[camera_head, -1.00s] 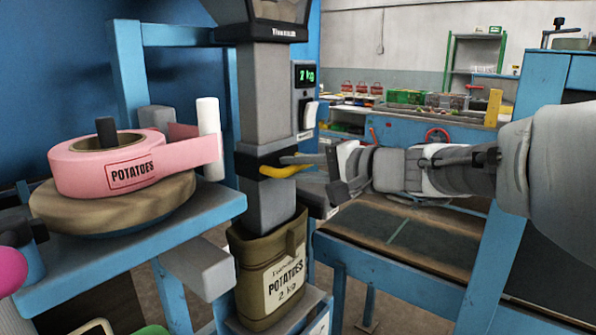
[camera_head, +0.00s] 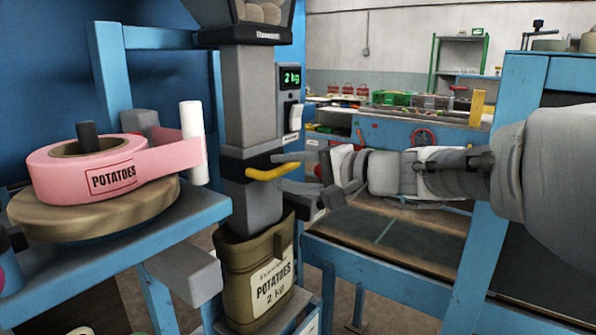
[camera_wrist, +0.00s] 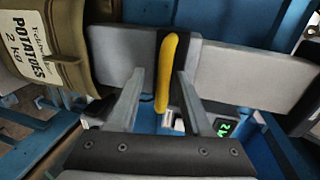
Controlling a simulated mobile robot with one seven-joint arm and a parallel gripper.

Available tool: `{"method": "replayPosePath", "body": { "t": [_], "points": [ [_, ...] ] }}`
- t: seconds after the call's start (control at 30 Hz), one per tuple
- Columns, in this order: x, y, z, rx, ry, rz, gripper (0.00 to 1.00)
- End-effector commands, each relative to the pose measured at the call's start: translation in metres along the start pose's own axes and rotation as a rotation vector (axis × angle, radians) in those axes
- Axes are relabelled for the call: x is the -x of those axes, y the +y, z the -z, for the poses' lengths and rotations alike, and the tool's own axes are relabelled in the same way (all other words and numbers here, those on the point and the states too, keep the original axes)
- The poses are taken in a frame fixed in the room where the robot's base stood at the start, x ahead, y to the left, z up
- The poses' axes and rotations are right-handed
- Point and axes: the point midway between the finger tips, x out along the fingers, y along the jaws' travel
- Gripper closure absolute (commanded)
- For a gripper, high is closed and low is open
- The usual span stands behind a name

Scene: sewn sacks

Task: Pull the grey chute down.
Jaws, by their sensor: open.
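The grey chute (camera_head: 250,95) hangs upright under the hopper, and its lower end meets the open mouth of the sack. A dark band around it carries a yellow handle (camera_head: 268,173). In the wrist view the grey chute (camera_wrist: 240,72) lies sideways across the picture, with the yellow handle (camera_wrist: 167,62) in the middle. My gripper (camera_head: 279,171) is open, with its fingers on either side of the handle. In the wrist view my gripper (camera_wrist: 160,78) shows gaps between each finger and the handle. The olive potato sack (camera_head: 236,280) stands below the chute.
A scale display (camera_head: 291,77) reading 2 kg is just right of the chute. A pink label roll (camera_head: 80,172) sits on a blue stand at left. A dark conveyor (camera_head: 350,222) lies behind my arm. A blue post (camera_head: 490,240) rises at right.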

Motion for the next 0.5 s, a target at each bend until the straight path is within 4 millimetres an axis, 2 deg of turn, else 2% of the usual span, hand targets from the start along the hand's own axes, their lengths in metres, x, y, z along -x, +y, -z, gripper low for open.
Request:
{"method": "replayPosePath", "body": {
  "t": [0.5],
  "points": [
    [0.122, -0.001, 0.001, -0.001, 0.004, -0.001, 0.5]
  ]
}}
